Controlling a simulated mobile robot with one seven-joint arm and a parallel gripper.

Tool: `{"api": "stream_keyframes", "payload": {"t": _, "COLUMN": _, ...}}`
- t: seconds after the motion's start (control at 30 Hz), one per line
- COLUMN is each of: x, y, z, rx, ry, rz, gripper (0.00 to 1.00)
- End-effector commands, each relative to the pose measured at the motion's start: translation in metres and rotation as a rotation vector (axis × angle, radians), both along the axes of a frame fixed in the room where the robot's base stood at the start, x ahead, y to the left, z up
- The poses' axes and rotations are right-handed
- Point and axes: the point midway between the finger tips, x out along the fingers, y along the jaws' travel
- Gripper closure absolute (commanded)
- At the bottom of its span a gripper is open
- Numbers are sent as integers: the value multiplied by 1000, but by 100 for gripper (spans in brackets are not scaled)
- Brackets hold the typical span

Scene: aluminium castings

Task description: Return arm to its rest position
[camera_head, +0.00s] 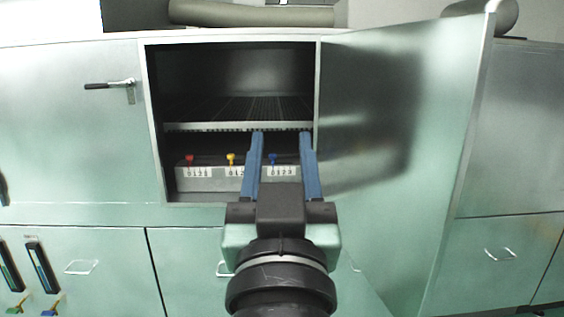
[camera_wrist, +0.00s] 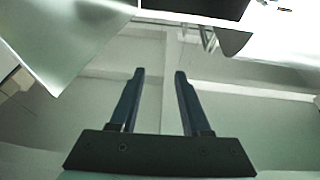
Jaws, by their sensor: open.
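My gripper (camera_head: 281,136) has two blue fingers that stand apart with nothing between them. In the head view it is in front of an open cabinet (camera_head: 154,120), its fingertips overlapping the lower part of the opening. In the wrist view the gripper (camera_wrist: 159,75) is also open and empty, with pale grey-green surfaces beyond it. How far the fingertips are from the cabinet is hard to tell.
The cabinet door (camera_head: 400,130) stands open to the right. Inside are a wire shelf (camera_head: 225,126) and a grey box (camera_head: 205,184) with red, yellow and blue knobs. A closed door with a black handle (camera_head: 108,86) is at left. Drawers (camera_head: 80,267) lie below.

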Motion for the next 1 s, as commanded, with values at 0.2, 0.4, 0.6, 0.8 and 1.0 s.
{"api": "stream_keyframes", "payload": {"t": 0.2, "x": -97, "y": -1, "z": 125, "rx": -1, "ry": -482, "rz": -2, "gripper": 53}}
{"api": "stream_keyframes", "payload": {"t": 0.4, "x": -91, "y": -1, "z": 202, "rx": -1, "ry": -460, "rz": -1, "gripper": 53}}
{"api": "stream_keyframes", "payload": {"t": 0.6, "x": -91, "y": 0, "z": 263, "rx": -2, "ry": -458, "rz": -1, "gripper": 53}}
{"api": "stream_keyframes", "payload": {"t": 0.8, "x": -90, "y": 0, "z": 305, "rx": -2, "ry": -456, "rz": -1, "gripper": 53}}
{"api": "stream_keyframes", "payload": {"t": 1.0, "x": -90, "y": 0, "z": 318, "rx": -2, "ry": -455, "rz": 0, "gripper": 53}}
